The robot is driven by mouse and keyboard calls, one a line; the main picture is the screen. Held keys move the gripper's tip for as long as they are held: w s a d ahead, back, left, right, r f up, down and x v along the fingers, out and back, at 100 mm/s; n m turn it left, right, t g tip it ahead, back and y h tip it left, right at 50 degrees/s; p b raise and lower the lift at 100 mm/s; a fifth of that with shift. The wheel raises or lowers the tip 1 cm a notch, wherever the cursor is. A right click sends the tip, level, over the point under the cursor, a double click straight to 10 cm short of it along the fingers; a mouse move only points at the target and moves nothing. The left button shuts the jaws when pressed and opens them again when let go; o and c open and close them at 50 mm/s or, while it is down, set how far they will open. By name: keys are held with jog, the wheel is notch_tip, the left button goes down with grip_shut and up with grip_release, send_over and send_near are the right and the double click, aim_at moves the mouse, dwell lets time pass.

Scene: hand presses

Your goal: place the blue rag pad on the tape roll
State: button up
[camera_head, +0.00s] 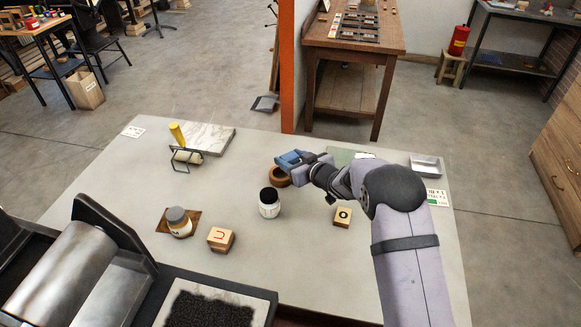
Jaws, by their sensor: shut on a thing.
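The blue rag pad (289,159) is held in my gripper (293,161), which is shut on it. The pad is above the table, at the far edge of the brown tape roll (279,179) as seen here. The tape roll lies flat on the grey table, and its near rim shows below the pad. The pad and my gripper hide part of its far side. I cannot tell whether the pad touches the roll.
A dark-lidded jar (269,204) stands just in front of the roll. A grey-lidded jar (178,222), two wooden blocks (220,239) (342,217), a roller (187,157), a marble slab (207,138) and a metal tray (426,166) are around. The table's left middle is clear.

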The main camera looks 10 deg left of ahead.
jog(key=shift+f+p, duration=0.3)
jog(key=shift+f, duration=1.6)
jog(key=shift+f, duration=0.2)
jog(key=o, duration=1.1)
jog(key=shift+r, duration=0.1)
jog(key=shift+c, duration=0.2)
jog(key=shift+r, duration=0.2)
jog(key=shift+s+d, duration=0.3)
jog(key=shift+d, duration=0.05)
jog(key=b+v, duration=0.2)
jog(key=v, duration=0.9)
